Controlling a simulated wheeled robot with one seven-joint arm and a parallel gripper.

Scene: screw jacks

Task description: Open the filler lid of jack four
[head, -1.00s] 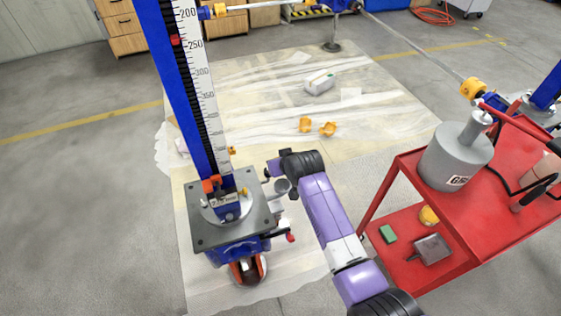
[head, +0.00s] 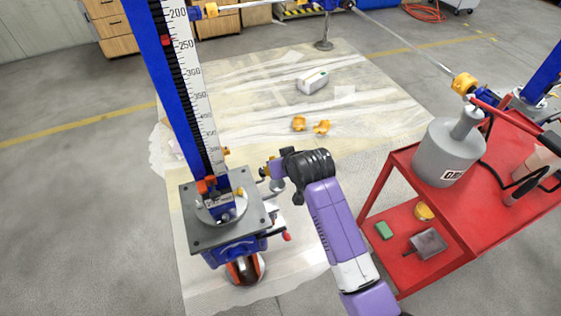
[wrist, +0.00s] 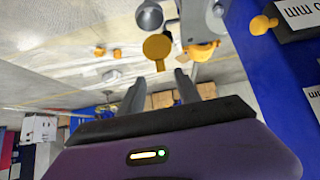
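The jack with the blue column (head: 175,90) and white scale stands on a grey plate (head: 205,237) at the left of the head view. In the wrist view, a round yellow lid (wrist: 157,46) is just beyond my fingertips, roughly in line with the gap between them. A grey cup-shaped part (wrist: 149,16) is beside it, and a housing with yellow parts (wrist: 203,50) is to its right. My gripper (wrist: 159,77) is open and empty; it is also at the jack's right side in the head view (head: 268,170). I cannot tell how far the lid is raised.
A red cart (head: 510,215) with a grey can (head: 440,158) stands to the right of my arm. Two orange pieces (head: 311,125) and a white container (head: 313,82) lie on the floor sheet behind the jack. The floor left of the jack is clear.

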